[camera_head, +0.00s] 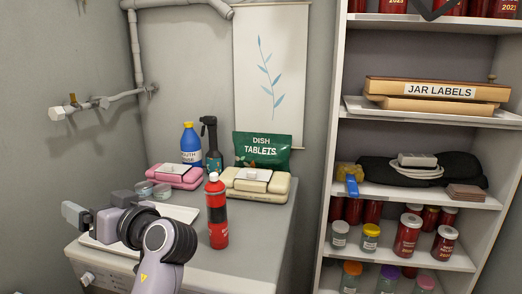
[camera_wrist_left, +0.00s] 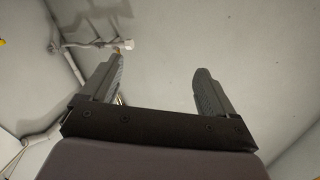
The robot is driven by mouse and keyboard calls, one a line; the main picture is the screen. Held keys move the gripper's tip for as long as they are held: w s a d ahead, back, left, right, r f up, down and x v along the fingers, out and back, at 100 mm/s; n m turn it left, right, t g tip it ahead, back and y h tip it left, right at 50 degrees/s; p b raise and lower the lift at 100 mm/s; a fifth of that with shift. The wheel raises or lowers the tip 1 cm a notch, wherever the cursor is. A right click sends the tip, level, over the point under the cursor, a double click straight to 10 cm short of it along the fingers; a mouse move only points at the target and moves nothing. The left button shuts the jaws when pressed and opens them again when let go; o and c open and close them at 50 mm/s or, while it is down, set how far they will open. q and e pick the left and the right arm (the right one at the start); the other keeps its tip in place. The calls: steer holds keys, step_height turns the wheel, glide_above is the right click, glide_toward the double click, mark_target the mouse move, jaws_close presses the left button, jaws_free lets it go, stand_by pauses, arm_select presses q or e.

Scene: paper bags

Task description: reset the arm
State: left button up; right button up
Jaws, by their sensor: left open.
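My left arm comes in at the lower left of the head view. My left gripper (camera_head: 84,218) is over the left side of the white-topped cabinet (camera_head: 263,245), pointing left toward the wall. In the left wrist view the left gripper (camera_wrist_left: 159,68) shows two grey fingers spread wide with nothing between them. Only bare wall and pipes show beyond the fingers. My right gripper is in neither view.
A red bottle (camera_head: 218,220) stands right of my left arm. Shelves (camera_head: 335,125) are at right; a pipe tap (camera_head: 75,105) is on the left wall.

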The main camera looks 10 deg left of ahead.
arm_select(q)
steer(key=d+f+m+t+h, duration=0.3)
steer(key=f+m+h, duration=0.25)
steer(key=f, duration=0.65)
steer(key=d+f+m+t+h, duration=0.3)
steer(key=f+m+h, duration=0.25)
steer(key=f, duration=0.55)
steer(key=s+d+f+m+h, duration=0.1)
steer(key=s+d+f+h, duration=0.3)
steer(key=s+f, duration=0.3)
steer(key=s+d+f+m+g+h+p, duration=0.1)
steer(key=s+d+f+h, duration=0.3)
steer(key=s, duration=0.7)
step_height(320, 180, down, 4)
steer(key=shift+s+d+r, duration=0.2)
steer(key=shift+s+d, duration=0.15)
steer(key=shift+d, duration=0.6)
steer(key=shift+c, duration=0.4)
